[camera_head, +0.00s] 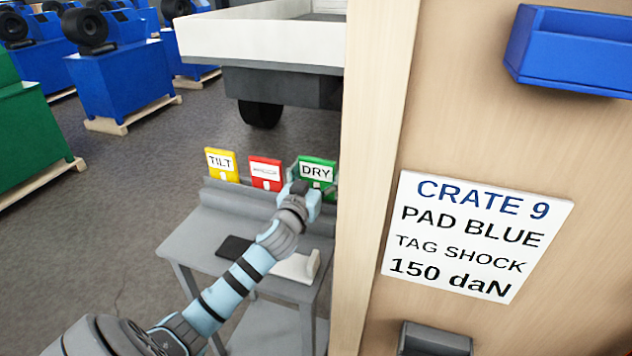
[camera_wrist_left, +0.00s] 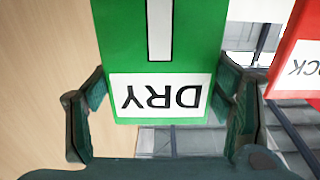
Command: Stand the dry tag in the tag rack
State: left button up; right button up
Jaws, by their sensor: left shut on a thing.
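The green dry tag (camera_head: 317,172) stands upright at the right end of a row of tags, above the back edge of a small grey table. My left gripper (camera_head: 308,190) is shut on it from the front. In the left wrist view the dry tag (camera_wrist_left: 160,97) shows upside down between the two fingers of my left gripper (camera_wrist_left: 163,110). The tag rack (camera_head: 228,193) is the grey rail along the table's back. Whether the dry tag's lower edge sits in the rack is hidden by the gripper. My right gripper is not in view.
A yellow TILT tag (camera_head: 221,164) and a red tag (camera_head: 266,173) stand in the rack to the left. On the table (camera_head: 190,235) lie a black pad (camera_head: 235,247) and a white block (camera_head: 297,266). A wooden panel with a CRATE 9 sign (camera_head: 477,238) rises close on the right.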

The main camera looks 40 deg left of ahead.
pick_arm(q)
jog(key=shift+s+f, duration=0.35)
jog(key=shift+f, duration=0.3)
jog(key=shift+c, duration=0.8)
jog(key=o, duration=1.2)
jog(key=shift+w+a, duration=0.1)
jog(key=shift+w, duration=0.1)
jog(key=o, duration=0.5)
jog(key=shift+w+a+f, duration=0.15)
jog(key=shift+w, duration=0.1)
jog(key=shift+c, duration=0.2)
jog(key=shift+s+d+r, duration=0.2)
jog(key=shift+s, duration=0.1)
jog(key=v, duration=1.1)
jog(key=shift+s+b, duration=0.3)
jog(key=shift+b, duration=0.1)
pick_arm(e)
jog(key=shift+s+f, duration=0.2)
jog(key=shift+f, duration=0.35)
pick_arm(q)
jog(key=shift+r, duration=0.1)
